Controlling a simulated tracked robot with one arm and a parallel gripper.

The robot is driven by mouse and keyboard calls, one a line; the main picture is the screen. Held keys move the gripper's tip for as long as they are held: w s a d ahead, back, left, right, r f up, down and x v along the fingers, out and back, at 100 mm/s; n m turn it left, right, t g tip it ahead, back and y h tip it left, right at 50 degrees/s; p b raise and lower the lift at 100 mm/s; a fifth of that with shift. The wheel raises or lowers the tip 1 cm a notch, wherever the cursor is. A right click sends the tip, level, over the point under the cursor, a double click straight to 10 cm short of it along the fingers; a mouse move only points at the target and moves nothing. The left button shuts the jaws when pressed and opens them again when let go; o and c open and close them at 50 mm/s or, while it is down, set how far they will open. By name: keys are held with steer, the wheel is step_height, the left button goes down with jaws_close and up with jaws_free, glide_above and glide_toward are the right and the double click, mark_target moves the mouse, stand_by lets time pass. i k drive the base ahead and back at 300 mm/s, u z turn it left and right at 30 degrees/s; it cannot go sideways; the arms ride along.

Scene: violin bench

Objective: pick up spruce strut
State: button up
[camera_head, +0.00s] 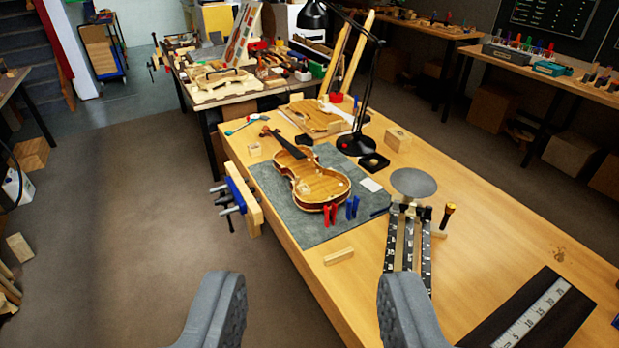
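A short pale wooden bar (339,257), which looks like the spruce strut, lies flat on the wooden workbench (470,225). It is near the bench's left edge, just in front of the grey mat, apart from other things. My gripper (312,283) is open, with its two grey fingers wide apart at the bottom of the view. Nothing is between the fingers. The bar appears beyond the fingertips, between them in the picture and nearer the right finger.
A violin (312,182) with red and blue clamps rests on the grey mat (275,192). Black slotted strips (396,243) lie right of the bar, below a grey disc (413,182). A black lamp (356,143) stands behind. A blue vise (238,195) juts from the left edge.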

mark_target(328, 260)
steer(key=z, duration=0.1)
steer(key=k, duration=0.55)
steer(key=u, duration=0.7)
steer(key=i, duration=2)
steer(key=z, duration=0.85)
